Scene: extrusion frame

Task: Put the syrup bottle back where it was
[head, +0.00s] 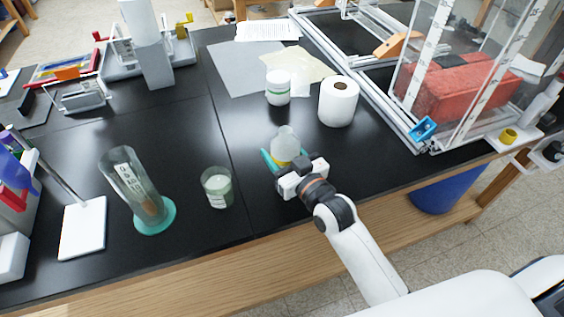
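A small clear bottle with amber liquid low inside (285,144), which looks like the syrup bottle, is near the front middle of the black table. My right gripper (284,158) reaches it from the front, with teal fingers on either side of its lower part. The gripper body hides the bottle's base, so I cannot tell whether it touches the table. I cannot tell whether the fingers press on it or stand open around it. My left gripper is not in view.
A green-tinted jar (217,188) and a tilted-looking glass cylinder on a teal base (135,190) stand to the left. A white-lidded jar (278,87) and paper roll (338,101) stand behind. A clear-panelled frame (440,90) fills the right.

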